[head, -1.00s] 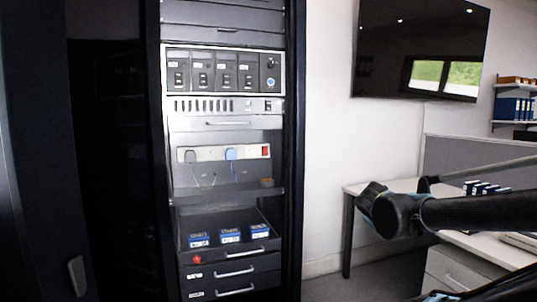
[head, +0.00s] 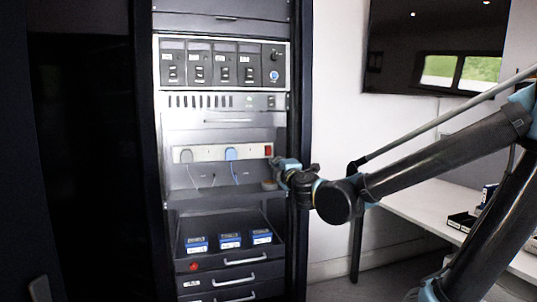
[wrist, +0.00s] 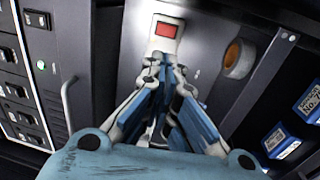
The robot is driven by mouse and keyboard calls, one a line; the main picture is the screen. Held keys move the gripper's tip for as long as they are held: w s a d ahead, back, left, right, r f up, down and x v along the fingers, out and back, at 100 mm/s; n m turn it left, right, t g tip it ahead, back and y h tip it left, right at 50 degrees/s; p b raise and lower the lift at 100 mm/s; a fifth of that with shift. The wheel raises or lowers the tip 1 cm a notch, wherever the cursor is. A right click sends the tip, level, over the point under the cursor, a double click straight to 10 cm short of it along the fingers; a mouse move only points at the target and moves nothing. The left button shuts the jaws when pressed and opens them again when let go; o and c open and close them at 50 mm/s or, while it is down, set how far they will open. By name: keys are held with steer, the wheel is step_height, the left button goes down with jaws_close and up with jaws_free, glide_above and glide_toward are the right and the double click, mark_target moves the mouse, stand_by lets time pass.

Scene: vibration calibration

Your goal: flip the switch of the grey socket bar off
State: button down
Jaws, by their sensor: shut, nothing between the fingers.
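The pale grey socket bar (head: 208,154) is mounted level inside the rack, with a grey plug and a blue plug in it. Its red switch (head: 268,150) is at its right end. In the wrist view the switch (wrist: 164,30) shows at top centre on the end of the bar (wrist: 164,46), just beyond my fingertips. My gripper (head: 277,163) is at the rack's right side, just below and right of the switch. In the wrist view my gripper (wrist: 161,66) is shut and empty, its fingers pointing at the bar. Contact with the bar cannot be told.
A shelf (head: 215,195) lies below the bar, with a brown roll (head: 268,185) at its right, close to my gripper. The rack's right post (head: 299,120) stands beside my gripper. Below is an open drawer with blue-labelled boxes (head: 230,241). A desk (head: 425,215) is at right.

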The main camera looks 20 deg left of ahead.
steer(key=shift+w, duration=0.15)
glide_toward(264, 147)
steer(key=x, duration=0.5)
steer(key=shift+w+a+f, duration=0.15)
steer(key=shift+w+f, duration=0.1)
steer(key=shift+w, duration=0.1)
steer(key=shift+w+a, duration=0.1)
stand_by(0.5)
steer(key=shift+w+a+r, duration=0.25)
steer(key=shift+w+r, duration=0.05)
steer(key=shift+r, duration=0.05)
steer(key=r+v, duration=0.3)
steer(key=v, duration=1.1)
